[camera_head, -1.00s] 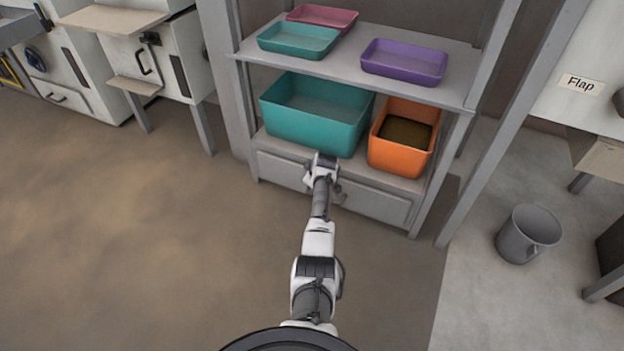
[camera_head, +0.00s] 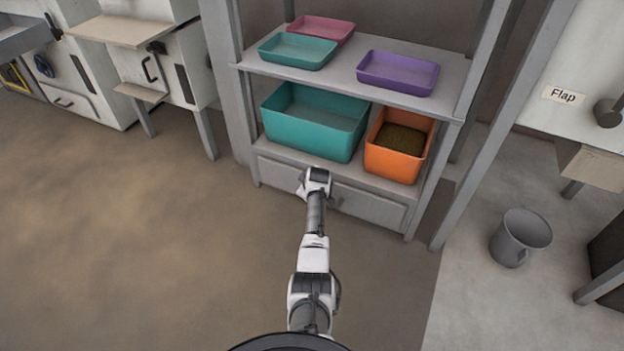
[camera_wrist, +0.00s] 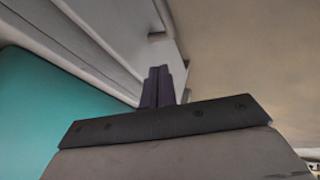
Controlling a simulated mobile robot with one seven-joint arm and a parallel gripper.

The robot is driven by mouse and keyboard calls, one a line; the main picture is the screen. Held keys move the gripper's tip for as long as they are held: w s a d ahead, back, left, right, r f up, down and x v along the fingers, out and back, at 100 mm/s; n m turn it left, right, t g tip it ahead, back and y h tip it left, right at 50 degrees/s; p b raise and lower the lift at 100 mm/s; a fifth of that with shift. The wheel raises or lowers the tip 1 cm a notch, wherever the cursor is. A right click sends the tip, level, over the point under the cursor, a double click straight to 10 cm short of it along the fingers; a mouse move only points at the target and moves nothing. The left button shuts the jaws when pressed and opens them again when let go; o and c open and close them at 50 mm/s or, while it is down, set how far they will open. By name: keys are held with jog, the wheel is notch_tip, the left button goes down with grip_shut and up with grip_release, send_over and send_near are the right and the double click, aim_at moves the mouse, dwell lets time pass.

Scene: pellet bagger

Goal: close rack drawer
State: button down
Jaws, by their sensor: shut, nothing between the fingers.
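The rack drawer (camera_head: 370,205) is a wide grey front at the bottom of the grey rack, below the shelf with the bins. Its front looks about flush with the rack in the head view; a small gap cannot be told. My gripper (camera_wrist: 158,87) is shut and empty, its dark fingers together in the wrist view, near a pale grey panel. In the head view my wrist covers the middle of the drawer front and hides the fingertips. Whether they touch the drawer cannot be told.
A teal bin (camera_head: 315,120) and an orange bin (camera_head: 395,165) with brown contents stand above the drawer. Shallow trays, including a purple one (camera_head: 398,72), lie on the upper shelf. A grey bucket (camera_head: 520,238) stands at right. The brown floor at left is clear.

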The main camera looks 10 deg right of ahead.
jog(key=p+v, duration=0.8)
jog(key=p, duration=0.2)
jog(key=shift+s+r, duration=0.25)
jog(key=shift+a, duration=0.1)
